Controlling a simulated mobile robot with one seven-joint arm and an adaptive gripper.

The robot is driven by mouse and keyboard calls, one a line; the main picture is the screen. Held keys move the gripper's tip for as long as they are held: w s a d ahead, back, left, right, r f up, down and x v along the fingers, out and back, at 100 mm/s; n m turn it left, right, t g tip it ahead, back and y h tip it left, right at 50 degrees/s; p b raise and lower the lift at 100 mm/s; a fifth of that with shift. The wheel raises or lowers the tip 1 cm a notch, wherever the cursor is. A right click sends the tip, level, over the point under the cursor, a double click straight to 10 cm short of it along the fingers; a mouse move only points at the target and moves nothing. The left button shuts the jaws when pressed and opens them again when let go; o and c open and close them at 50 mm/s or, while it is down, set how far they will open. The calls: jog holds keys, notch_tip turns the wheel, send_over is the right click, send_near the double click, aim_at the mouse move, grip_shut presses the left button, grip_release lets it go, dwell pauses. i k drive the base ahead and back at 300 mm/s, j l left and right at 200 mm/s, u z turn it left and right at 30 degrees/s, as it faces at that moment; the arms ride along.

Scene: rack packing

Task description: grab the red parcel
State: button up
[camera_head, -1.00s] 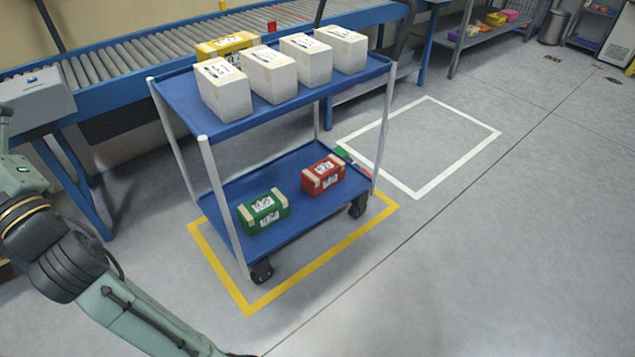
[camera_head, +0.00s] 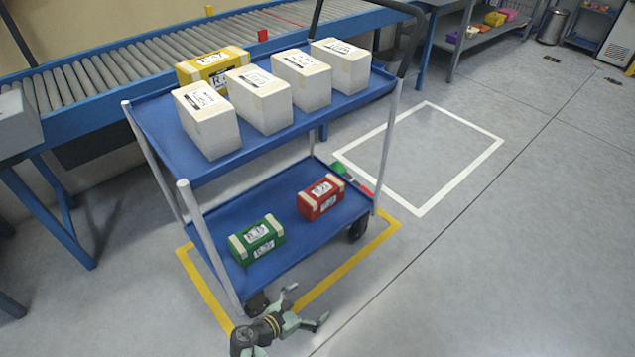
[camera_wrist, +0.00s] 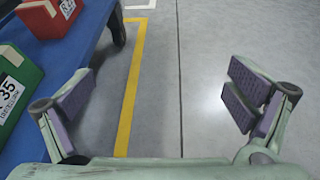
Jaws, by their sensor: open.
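The red parcel (camera_head: 320,197) has pale end bands and a white label. It lies on the right part of the blue cart's lower shelf (camera_head: 285,223). It also shows in the wrist view, cut off at the top left (camera_wrist: 50,15). My gripper (camera_head: 308,304) is low in front of the cart, outside the shelf's front edge, apart from the parcel. In the wrist view my gripper (camera_wrist: 165,105) is open and empty, with bare floor between its fingers.
A green parcel (camera_head: 256,240) lies left of the red one on the lower shelf. Several white boxes (camera_head: 258,98) and a yellow parcel (camera_head: 213,66) stand on the upper shelf (camera_head: 150,118). A cart post (camera_head: 210,250) rises at the near corner.

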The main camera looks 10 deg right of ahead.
aim_at(316, 200)
jog(key=i, duration=1.5)
